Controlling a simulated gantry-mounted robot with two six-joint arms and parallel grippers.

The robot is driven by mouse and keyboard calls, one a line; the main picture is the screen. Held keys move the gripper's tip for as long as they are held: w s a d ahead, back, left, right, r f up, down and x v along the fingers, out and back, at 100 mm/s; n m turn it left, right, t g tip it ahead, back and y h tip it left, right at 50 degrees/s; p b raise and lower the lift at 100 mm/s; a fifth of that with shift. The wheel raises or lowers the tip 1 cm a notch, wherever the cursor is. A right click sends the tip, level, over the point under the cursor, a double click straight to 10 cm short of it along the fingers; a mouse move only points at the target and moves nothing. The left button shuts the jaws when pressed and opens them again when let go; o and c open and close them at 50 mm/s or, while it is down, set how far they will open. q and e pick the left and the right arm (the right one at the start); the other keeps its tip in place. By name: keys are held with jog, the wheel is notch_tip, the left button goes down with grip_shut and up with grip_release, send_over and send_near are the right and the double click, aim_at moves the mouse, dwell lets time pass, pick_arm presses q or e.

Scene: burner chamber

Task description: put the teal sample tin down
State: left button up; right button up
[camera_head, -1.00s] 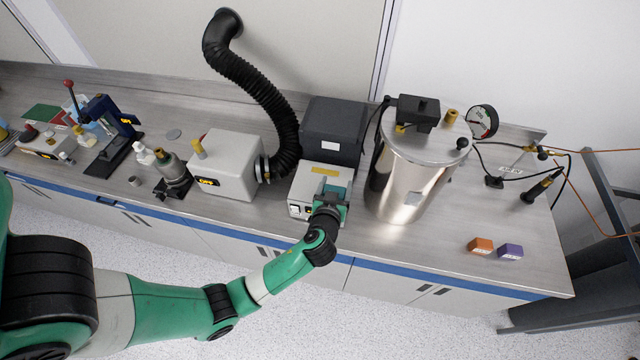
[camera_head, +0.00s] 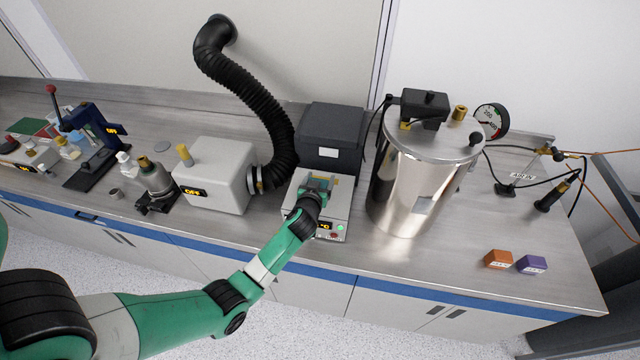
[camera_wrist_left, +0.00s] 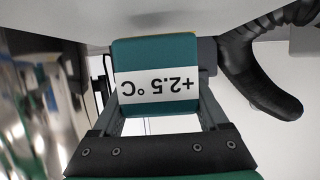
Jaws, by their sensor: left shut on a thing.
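The teal sample tin (camera_wrist_left: 155,98) fills the space between my fingers in the left wrist view. It bears a white label that reads "+2.5 °C" upside down. My left gripper (camera_head: 318,184) is shut on it. In the head view the gripper is over the top of a small white instrument (camera_head: 331,231) with a lit display, and it hides much of that top. I cannot tell whether the tin touches the instrument. My right gripper is not in view.
A dark grey box (camera_head: 332,133) stands behind the instrument. A tall steel vessel (camera_head: 408,195) is close on its right, and a white unit (camera_head: 214,175) with a black hose (camera_head: 262,98) on its left. An orange block (camera_head: 498,259) and a purple block (camera_head: 531,264) lie at the right front.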

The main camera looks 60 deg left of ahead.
pick_arm(q)
jog(key=shift+f, duration=0.8)
jog(key=shift+f, duration=0.1)
jog(key=o, duration=1.3)
jog(key=shift+r, duration=0.2)
jog(key=shift+s+d+r, duration=0.15)
jog(key=shift+d, duration=0.15)
jog(key=p+v, duration=0.1)
jog(key=v, duration=1)
jog(key=shift+s+p, duration=0.15)
jog(key=shift+p, duration=0.15)
